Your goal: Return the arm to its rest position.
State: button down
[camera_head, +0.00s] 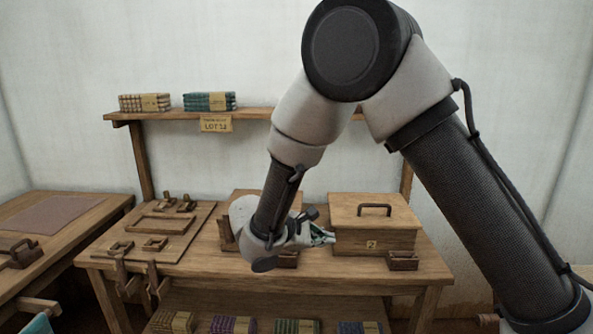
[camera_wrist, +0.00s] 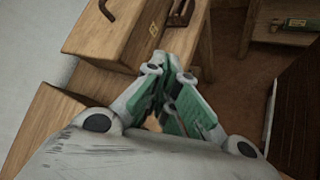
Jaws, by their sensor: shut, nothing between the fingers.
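My gripper (camera_head: 326,236) is above the wooden bench (camera_head: 340,278) and points right, in front of the left side of a lidded wooden box (camera_head: 374,222). In the wrist view my gripper (camera_wrist: 172,72) has its green-padded fingers close together with nothing held between them. The box (camera_wrist: 128,30) shows beside the fingertips there, at the upper left. I cannot tell whether the fingers touch it. My arm is bent, reaching up and then down from the right of the head view. It hides part of a second wooden box behind it.
A wall shelf (camera_head: 255,113) holds two bundles and a label (camera_head: 216,124). Small wooden holders stand on a board (camera_head: 150,232) at the bench's left. A small wooden block (camera_head: 403,261) sits before the box. Bundles lie below the bench. A side table (camera_head: 75,222) is at the left.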

jog(key=s+d+r+m+y, duration=0.3)
jog(key=s+d+r+m, duration=0.2)
jog(key=s+d, duration=0.3)
jog(key=s+d+r+m+g+y, duration=0.1)
jog(key=s+d+r+m+y, duration=0.2)
jog(key=d, duration=0.9)
jog(key=s+d+r+m+g+y, duration=0.1)
jog(key=s+d+r+m+y, duration=0.2)
jog(key=s+d+r+m, duration=0.5)
jog(key=s+d+r, duration=0.2)
jog(key=s+r, duration=0.1)
jog(key=s, duration=0.3)
